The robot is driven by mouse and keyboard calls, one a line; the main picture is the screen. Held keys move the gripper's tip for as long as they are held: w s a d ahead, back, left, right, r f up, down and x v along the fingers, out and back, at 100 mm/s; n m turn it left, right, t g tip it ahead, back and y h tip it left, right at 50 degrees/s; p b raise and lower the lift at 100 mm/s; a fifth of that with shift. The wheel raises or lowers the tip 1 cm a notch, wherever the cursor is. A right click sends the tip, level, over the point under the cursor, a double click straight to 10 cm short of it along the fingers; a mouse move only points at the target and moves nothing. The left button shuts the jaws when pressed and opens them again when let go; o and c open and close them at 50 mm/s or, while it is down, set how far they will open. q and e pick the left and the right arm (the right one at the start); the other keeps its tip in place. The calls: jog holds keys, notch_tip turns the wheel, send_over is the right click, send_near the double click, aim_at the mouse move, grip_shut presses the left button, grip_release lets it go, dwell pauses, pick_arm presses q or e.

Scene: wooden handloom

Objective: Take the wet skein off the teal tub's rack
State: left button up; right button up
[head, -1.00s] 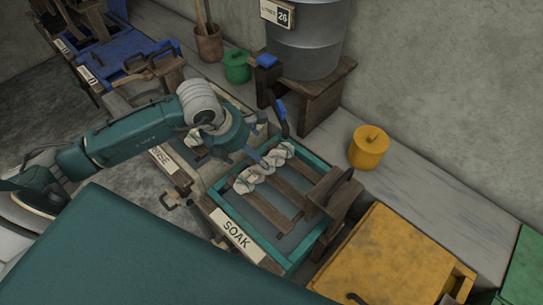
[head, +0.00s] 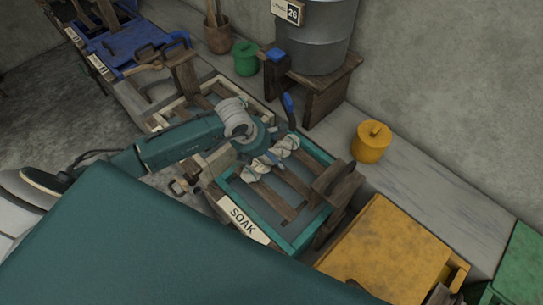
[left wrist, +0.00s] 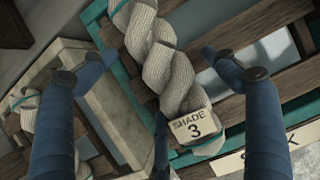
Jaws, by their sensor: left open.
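The skein (head: 287,146) is a twisted cream hank lying across the wooden slats of the teal tub (head: 314,149). In the left wrist view the skein (left wrist: 165,65) carries a tag reading SHADE 3 and a teal tie at its lower end. My left gripper (head: 262,146) is over the skein's left part and hides some of it. In the left wrist view my left gripper (left wrist: 158,66) is open, its blue fingers spread on both sides of the skein, with no visible grip on it. My right gripper is not in view.
A SOAK label (head: 243,221) marks the teal tub's front. A wooden upright (head: 338,183) stands at its right end. Another skein (left wrist: 27,112) lies by the neighbouring pale-rimmed tub. A yellow pot (head: 371,143), a yellow lid (head: 385,255) and a metal drum (head: 315,35) are nearby.

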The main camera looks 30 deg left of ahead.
pick_arm(q)
jog(key=c, duration=1.4)
jog(key=shift+o, duration=0.2)
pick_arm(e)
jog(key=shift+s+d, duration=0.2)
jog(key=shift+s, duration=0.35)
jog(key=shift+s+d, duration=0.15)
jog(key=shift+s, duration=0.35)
pick_arm(q)
jog(key=shift+r, duration=0.2)
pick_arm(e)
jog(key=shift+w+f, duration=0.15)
